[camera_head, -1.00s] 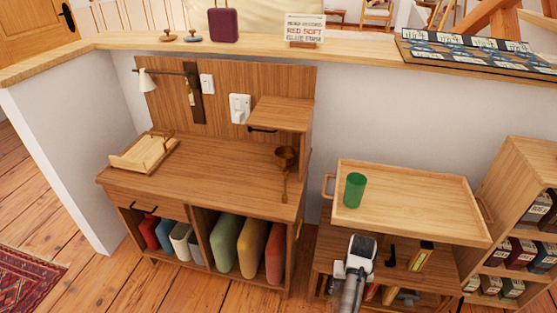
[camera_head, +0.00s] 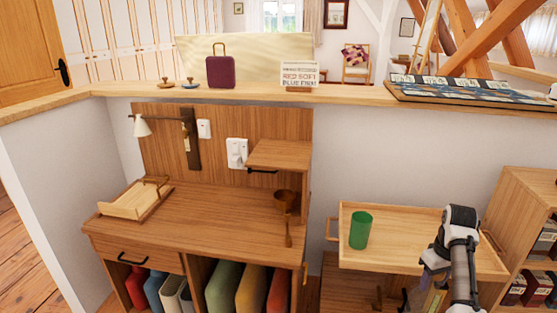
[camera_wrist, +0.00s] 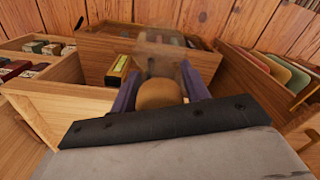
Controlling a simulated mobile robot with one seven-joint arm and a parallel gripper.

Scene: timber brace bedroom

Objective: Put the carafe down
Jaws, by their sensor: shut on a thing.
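In the wrist view, the carafe (camera_wrist: 160,52) appears as a clear, see-through vessel with a rounded tan part at the near end. My gripper (camera_wrist: 160,88) has a dark finger on each side of that tan part and is shut on it. The carafe's full outline and tilt are hard to make out. In the head view, my arm reaches over the right part of the tray-topped cart (camera_head: 395,212). The fingers and the carafe cannot be made out there, so I cannot tell whether the carafe touches anything.
A green tumbler (camera_head: 360,230) stands on the cart's left side. A wooden desk (camera_head: 200,215) to the left holds a wooden tray (camera_head: 135,200) and a dark ladle-like object (camera_head: 287,205). A shelf unit (camera_head: 525,200) with boxes stands right. The desk's middle is clear.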

